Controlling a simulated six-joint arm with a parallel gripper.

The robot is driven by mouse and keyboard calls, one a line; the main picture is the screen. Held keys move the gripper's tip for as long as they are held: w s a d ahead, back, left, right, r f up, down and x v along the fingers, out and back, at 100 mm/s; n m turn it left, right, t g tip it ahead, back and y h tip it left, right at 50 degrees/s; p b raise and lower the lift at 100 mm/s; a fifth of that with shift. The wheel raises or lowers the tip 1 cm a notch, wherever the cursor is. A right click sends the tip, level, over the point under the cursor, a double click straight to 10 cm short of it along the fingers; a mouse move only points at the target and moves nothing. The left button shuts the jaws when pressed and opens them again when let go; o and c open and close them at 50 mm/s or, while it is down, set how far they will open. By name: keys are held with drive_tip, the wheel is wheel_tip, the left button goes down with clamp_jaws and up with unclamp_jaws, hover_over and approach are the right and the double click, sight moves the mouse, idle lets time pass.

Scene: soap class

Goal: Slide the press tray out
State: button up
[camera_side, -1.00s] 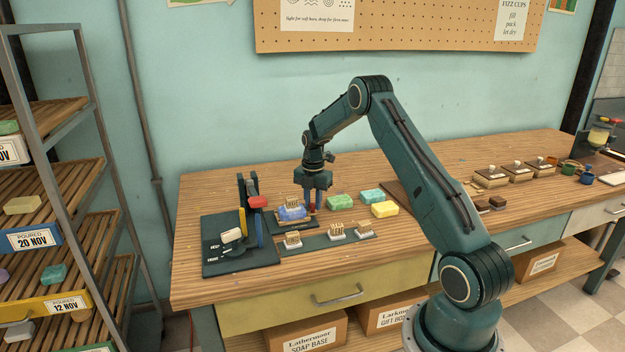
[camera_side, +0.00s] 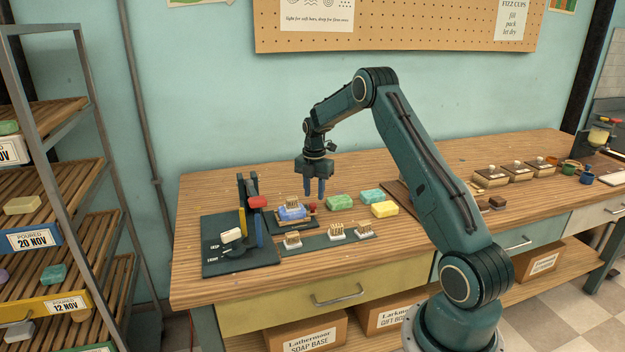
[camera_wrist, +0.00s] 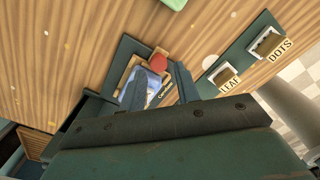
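Several stamps (camera_side: 337,231) stand on a dark mat in front of the tray. Green soap (camera_side: 340,201), teal soap (camera_side: 372,196) and yellow soap (camera_side: 384,209) lie to the right. Bare wood lies behind the tray.

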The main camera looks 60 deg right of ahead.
wheel_tip(320, 180, up, 10)
drive_tip(key=shift+r, duration=0.15)
idle(0.3)
drive_tip(key=s+a+r+m+t, duration=0.1)
drive_tip(key=s+a+r+m, duration=0.2)
drive_tip(key=a+r, duration=0.3)
drive_tip(key=s+a+r+m+t+h, duration=0.1)
drive_tip(key=s+a+r+m, duration=0.2)
drive_tip(key=a, duration=0.6)
drive_tip(key=s+a+r+m+t, duration=0.1)
drive_tip(key=s+a+r+m, duration=0.15)
drive_tip(key=a+r, duration=0.4)
drive_tip(key=s+a+f+m+t+y, duration=0.1)
drive_tip(key=s+a+f+m+t, duration=0.1)
drive_tip(key=s+a+m, duration=0.7)
drive_tip(key=s+a+f, duration=0.1)
drive_tip(key=s+a, duration=0.3)
drive_tip(key=s, duration=0.5)
drive_tip(key=shift+s+a+f+t, duration=0.15)
drive_tip(key=shift+a+t, duration=0.15)
drive_tip(key=shift+a, duration=0.05)
